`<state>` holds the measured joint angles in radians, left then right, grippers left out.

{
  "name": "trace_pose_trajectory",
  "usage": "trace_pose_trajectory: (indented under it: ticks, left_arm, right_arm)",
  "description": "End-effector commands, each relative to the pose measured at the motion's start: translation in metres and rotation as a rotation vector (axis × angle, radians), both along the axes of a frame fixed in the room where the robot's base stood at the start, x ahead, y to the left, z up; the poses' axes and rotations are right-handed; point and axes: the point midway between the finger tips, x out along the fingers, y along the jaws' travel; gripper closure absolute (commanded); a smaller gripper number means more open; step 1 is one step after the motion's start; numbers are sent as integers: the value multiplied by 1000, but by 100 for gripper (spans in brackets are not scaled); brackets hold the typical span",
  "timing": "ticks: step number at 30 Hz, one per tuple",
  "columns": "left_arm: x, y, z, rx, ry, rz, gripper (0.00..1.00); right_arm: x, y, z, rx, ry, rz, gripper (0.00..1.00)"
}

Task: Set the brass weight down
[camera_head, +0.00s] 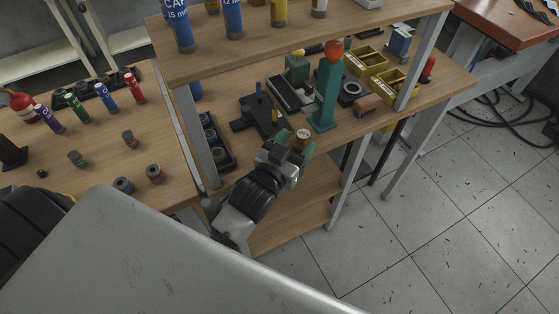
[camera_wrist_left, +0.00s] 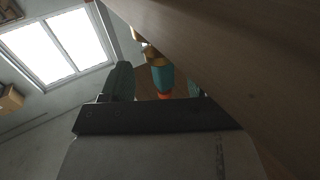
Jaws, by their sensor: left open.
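The brass weight (camera_head: 302,135), a small brownish-gold cylinder with a pale top, is at the front edge of the middle shelf (camera_head: 225,170) in the head view. My left gripper (camera_head: 292,142) is at that edge with its green fingers open around or just in front of the weight; whether they touch it, I cannot tell. In the left wrist view the fingers (camera_wrist_left: 158,85) stand apart, with a teal post with an orange end (camera_wrist_left: 163,78) and brassy shapes (camera_wrist_left: 148,52) beyond them. The underside of the weight is hidden. My right gripper is not in view.
A green press (camera_head: 325,90) with an orange knob stands close behind the weight. A black fixture (camera_head: 258,118), yellow bins (camera_head: 390,82) and a brown block (camera_head: 368,104) are nearby. Several small cylinders stand on the left table (camera_head: 100,150).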

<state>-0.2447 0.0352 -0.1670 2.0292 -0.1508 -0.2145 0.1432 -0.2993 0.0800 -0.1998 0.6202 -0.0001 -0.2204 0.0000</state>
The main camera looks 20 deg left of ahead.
Motion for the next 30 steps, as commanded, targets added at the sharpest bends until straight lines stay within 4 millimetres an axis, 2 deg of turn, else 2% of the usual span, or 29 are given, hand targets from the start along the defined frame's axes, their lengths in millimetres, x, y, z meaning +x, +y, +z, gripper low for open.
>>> trace_pose_trajectory:
  ticks: [1, 6, 9, 14, 17, 21, 23, 27, 30]
  left_arm:
    - [-13, 2, -2, 0, 4, 0, 40]
    - [-50, 7, -2, 0, 4, 1, 40]
    - [-67, 9, -2, 0, 4, 1, 40]
    - [-83, 11, 0, 0, 1, 0, 40]
    - [-83, 5, 8, -4, 19, -30, 40]
    - [-70, -19, 27, -8, 141, -130, 40]
    - [-64, -23, 31, 5, 214, -146, 40]
    - [-56, -13, 35, 43, 336, -96, 40]
    - [-52, 1, 35, 59, 373, -37, 40]
  right_arm:
    - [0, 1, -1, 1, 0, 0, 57]
    - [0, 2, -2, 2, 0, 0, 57]
    - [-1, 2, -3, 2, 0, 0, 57]
    - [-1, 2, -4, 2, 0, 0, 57]
    - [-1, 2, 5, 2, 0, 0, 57]
    - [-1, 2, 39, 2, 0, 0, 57]
    - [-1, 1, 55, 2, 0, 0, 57]
    - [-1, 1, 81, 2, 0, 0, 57]
    - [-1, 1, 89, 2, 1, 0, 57]
